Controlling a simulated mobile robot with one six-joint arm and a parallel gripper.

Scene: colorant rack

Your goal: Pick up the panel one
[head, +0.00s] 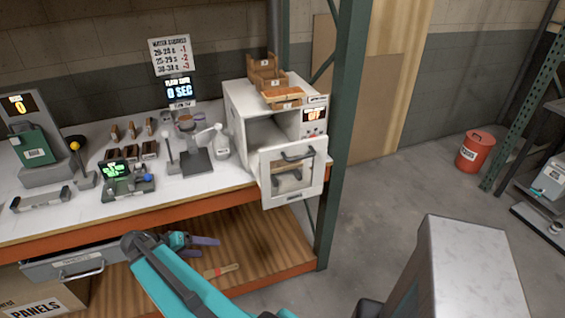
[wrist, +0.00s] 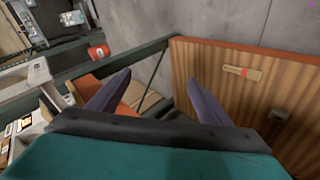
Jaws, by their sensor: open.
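No thing in view can be read as panel one. A cardboard box marked PANELS (head: 35,308) stands low at the left edge of the head view; its contents are hidden. My gripper (head: 205,241) is over the wooden lower shelf (head: 270,240), right of the box and below the worktop. In the wrist view my gripper (wrist: 158,80) has its two purple fingers spread apart, with nothing between them. A flat wooden stick with a red end (head: 221,270) lies on the lower shelf; it also shows in the wrist view (wrist: 241,72).
A half-open drawer (head: 80,268) juts out left of my arm. The worktop (head: 60,225) above carries several instruments and a white oven (head: 240,105) with its door (head: 292,170) open. A green rack post (head: 343,120) stands at right. The floor beyond has free room and a red bin (head: 474,152).

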